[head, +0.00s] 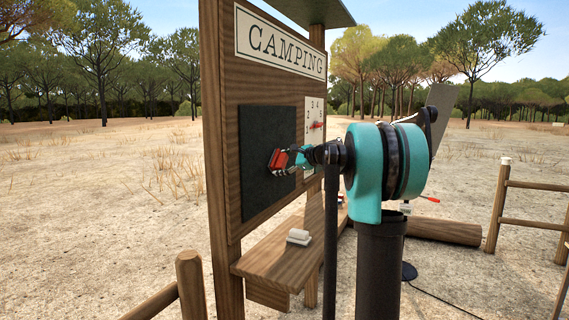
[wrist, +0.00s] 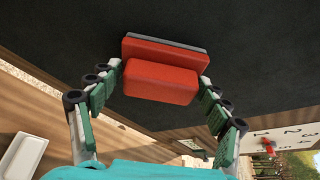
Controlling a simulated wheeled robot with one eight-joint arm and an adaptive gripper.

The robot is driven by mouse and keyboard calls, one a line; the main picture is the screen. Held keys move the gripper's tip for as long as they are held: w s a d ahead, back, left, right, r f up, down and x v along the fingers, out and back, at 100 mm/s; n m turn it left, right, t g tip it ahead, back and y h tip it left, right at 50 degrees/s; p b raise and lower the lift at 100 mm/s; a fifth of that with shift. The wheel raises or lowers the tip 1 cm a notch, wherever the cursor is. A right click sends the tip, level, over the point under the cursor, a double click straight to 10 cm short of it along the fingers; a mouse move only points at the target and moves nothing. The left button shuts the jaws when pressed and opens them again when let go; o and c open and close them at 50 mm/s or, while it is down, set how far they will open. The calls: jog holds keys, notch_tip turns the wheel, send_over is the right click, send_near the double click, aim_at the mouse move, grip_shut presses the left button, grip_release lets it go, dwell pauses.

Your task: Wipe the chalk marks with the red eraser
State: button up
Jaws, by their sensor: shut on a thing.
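The red eraser (head: 275,159) is in front of the black chalkboard panel (head: 257,185) on the wooden camping board. It also shows in the wrist view (wrist: 160,82), with its grey pad side turned to the dark surface. My gripper (wrist: 160,88) is shut on the eraser, one finger at each end of its red handle. The pad looks at or very close to the panel; I cannot tell if it touches. I make out no chalk marks on the visible panel. The eraser and gripper hide part of it.
A white card with numbers and a red pointer (head: 316,125) hangs right of the panel. A wooden shelf (head: 270,262) juts out below, bearing a white block (head: 299,236). A wooden post (head: 190,285) stands in front at left. A log (head: 440,231) lies at right.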

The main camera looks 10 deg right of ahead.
jog(key=shift+s+a, duration=0.8)
jog(key=shift+s, duration=0.25)
jog(key=shift+s+a, duration=0.8)
jog(key=shift+s, duration=0.3)
jog(key=shift+s+a, duration=0.8)
jog(key=shift+s, duration=0.25)
jog(key=s+d, duration=0.3)
jog(key=d, duration=0.2)
jog(key=shift+s, duration=0.25)
jog(key=shift+d, duration=0.1)
jog(key=shift+s+d, duration=0.9)
jog(key=shift+d, duration=0.2)
